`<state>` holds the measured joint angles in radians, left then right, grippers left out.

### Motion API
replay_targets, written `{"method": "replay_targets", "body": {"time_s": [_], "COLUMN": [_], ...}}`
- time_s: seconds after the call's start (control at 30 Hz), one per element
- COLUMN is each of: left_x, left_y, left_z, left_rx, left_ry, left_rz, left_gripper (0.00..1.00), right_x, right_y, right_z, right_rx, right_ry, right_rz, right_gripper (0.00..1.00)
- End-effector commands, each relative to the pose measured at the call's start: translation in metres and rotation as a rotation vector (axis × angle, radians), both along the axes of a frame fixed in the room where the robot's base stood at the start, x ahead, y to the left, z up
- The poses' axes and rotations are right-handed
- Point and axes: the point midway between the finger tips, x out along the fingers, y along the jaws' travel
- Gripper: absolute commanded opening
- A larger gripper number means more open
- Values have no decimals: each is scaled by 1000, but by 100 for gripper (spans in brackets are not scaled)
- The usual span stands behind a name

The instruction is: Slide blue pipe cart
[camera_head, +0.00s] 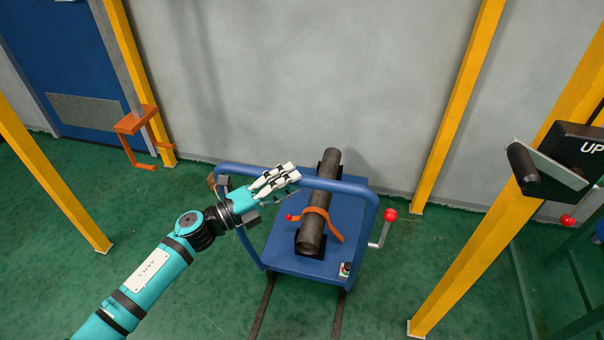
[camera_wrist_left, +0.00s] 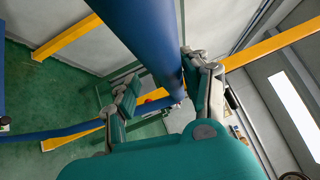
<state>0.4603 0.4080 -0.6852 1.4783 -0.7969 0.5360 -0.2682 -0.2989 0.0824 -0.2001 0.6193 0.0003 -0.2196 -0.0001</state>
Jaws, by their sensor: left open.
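The blue pipe cart (camera_head: 282,257) stands on floor rails in the middle of the head view. A dark pipe (camera_head: 311,232) lies along it, held by an orange strap (camera_head: 325,222). A blue handle frame (camera_head: 340,187) arches over the cart. My left gripper (camera_head: 277,181) is at the upper left part of this frame. In the left wrist view, the handle bar (camera_wrist_left: 146,40) runs between the spread fingers of the open gripper (camera_wrist_left: 160,92). Whether the fingers touch the bar is unclear. My right gripper is out of view.
A red-knobbed lever (camera_head: 390,215) sticks out at the cart's right. Yellow posts (camera_head: 462,100) stand on both sides, one with a black "UP" box (camera_head: 565,160). An orange crank stand (camera_head: 136,122) is back left. Green floor (camera_head: 215,300) is open in front.

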Motion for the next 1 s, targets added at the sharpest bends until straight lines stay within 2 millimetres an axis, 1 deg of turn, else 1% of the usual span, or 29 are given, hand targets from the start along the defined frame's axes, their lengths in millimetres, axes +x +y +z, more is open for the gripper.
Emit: {"method": "replay_targets", "body": {"time_s": [0.03, 0.1, 0.2, 0.33, 0.5, 0.77, 0.83, 0.87, 0.93, 0.97, 1.0], "left_x": [-7, -14, -24, -33, -39, -40, -39, -38, -32, -28, -22], "left_y": [11, 25, 42, 59, 70, 71, 71, 72, 76, 80, 88], "left_z": [0, 0, -1, -1, -1, 0, 0, -1, -8, -13, -24], "left_rx": [2, 1, 0, -1, -2, -3, -5, -7, -25, -38, -62], "left_ry": [-4, -8, -14, -17, -22, -24, -22, -15, 26, 58, 115], "left_rz": [-1, -1, -3, -5, -5, -6, -5, 1, 32, 56, 100], "left_gripper": [48, 48, 48, 48, 48, 48, 48, 48, 48, 48, 48], "right_x": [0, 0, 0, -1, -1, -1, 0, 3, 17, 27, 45], "right_y": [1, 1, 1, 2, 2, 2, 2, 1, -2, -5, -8], "right_z": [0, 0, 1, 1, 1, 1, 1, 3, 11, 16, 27], "right_rx": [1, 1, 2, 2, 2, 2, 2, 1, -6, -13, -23], "right_ry": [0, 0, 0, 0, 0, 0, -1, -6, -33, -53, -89], "right_rz": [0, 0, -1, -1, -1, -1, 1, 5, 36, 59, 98], "right_gripper": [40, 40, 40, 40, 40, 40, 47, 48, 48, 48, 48]}}
